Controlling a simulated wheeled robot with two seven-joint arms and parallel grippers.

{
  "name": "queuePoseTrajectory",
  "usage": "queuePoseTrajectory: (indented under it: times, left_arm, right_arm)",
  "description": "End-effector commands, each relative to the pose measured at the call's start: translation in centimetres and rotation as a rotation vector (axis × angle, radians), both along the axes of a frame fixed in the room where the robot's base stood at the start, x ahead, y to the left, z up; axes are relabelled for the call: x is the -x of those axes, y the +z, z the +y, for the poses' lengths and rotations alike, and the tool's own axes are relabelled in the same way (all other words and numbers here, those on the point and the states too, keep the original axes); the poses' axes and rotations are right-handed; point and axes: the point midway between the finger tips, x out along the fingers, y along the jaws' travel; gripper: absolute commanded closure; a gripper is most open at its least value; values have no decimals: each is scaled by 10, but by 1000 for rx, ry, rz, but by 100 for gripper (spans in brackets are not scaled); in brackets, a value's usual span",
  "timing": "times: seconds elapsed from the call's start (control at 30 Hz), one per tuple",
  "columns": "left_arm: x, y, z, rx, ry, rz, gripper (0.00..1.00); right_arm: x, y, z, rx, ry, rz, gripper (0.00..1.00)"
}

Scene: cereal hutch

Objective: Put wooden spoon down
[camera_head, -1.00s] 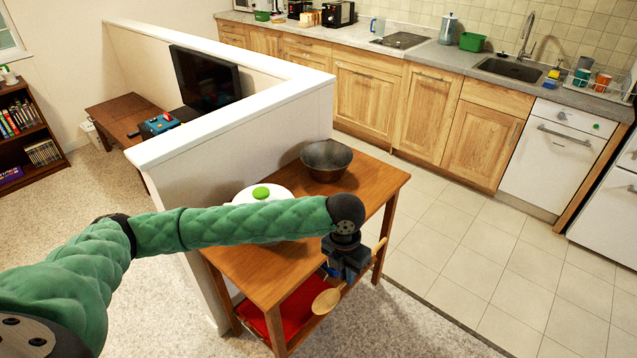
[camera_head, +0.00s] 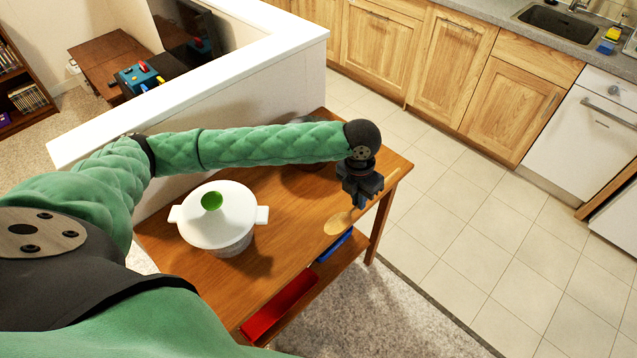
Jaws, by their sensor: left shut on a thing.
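My left gripper (camera_head: 362,192) is over the right end of the wooden table (camera_head: 285,240), shut on the wooden spoon (camera_head: 340,222). The spoon's bowl points down and left, near the table's front edge. Its handle runs up and right past the gripper. I cannot tell whether the spoon touches the tabletop. My right gripper is not in view.
A white lidded pot (camera_head: 218,222) with a green knob stands on the table's left part. A red item (camera_head: 280,305) and a blue item (camera_head: 335,245) lie on the lower shelf. Bare tabletop lies between pot and gripper.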

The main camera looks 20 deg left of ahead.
Motion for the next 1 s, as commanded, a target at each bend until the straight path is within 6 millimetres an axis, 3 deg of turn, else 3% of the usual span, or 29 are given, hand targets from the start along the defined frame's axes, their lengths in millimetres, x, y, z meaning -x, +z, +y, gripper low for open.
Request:
queuePoseTrajectory:
  times: [0.3,0.53,0.77,1.0]
  left_arm:
    - [-42,-30,39,-2,4,2,100]
    - [-66,-51,62,-1,4,1,100]
    - [-74,-62,69,0,1,1,100]
    - [-74,-86,68,0,1,2,100]
  right_arm:
    - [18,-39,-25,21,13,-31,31]
    - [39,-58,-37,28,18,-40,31]
    - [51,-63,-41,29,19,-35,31]
    - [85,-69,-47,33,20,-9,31]
